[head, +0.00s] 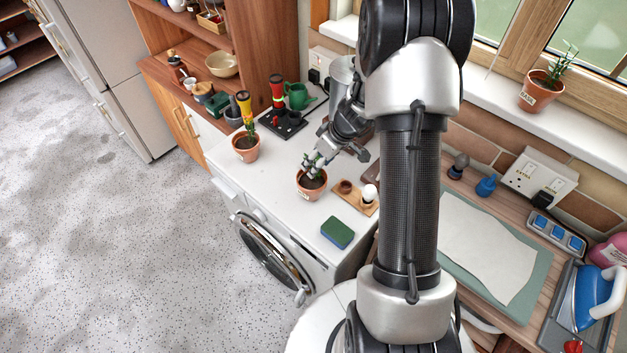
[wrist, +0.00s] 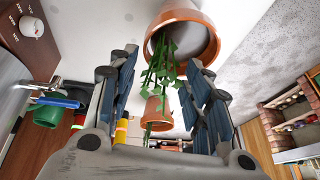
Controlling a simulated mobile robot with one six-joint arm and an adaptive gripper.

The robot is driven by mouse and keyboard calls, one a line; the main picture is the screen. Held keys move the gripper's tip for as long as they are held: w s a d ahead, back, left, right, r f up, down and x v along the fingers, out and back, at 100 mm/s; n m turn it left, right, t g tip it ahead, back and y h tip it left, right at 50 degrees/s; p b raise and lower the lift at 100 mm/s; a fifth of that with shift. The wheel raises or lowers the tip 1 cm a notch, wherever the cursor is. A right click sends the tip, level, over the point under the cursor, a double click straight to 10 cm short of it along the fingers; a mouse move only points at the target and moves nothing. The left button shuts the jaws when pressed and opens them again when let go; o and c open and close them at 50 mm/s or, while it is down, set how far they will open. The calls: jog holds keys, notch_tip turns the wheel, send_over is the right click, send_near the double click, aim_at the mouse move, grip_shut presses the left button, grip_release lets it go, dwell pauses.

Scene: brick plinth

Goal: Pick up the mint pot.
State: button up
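A terracotta pot (head: 311,190) with a green plant and a small pale label stands on the white worktop, below my gripper (head: 313,163). In the wrist view this pot (wrist: 188,18) is close at the top, and its green stems (wrist: 160,66) hang between the fingers. My gripper (wrist: 160,72) is open, with a gap on both sides of the stems. A second potted plant (head: 246,148) stands further left on the worktop; it also shows in the wrist view (wrist: 157,112). A third potted plant (head: 537,95) is on the windowsill. I cannot read which label says mint.
A wooden board (head: 368,207) with a white item and a small brown cup lies right of the near pot. A green sponge (head: 337,233) lies near the front edge. A black tray (head: 284,127) with tools and a green watering can (head: 299,96) stand behind.

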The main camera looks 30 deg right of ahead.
grip_shut()
dwell(0.3)
dwell(0.5)
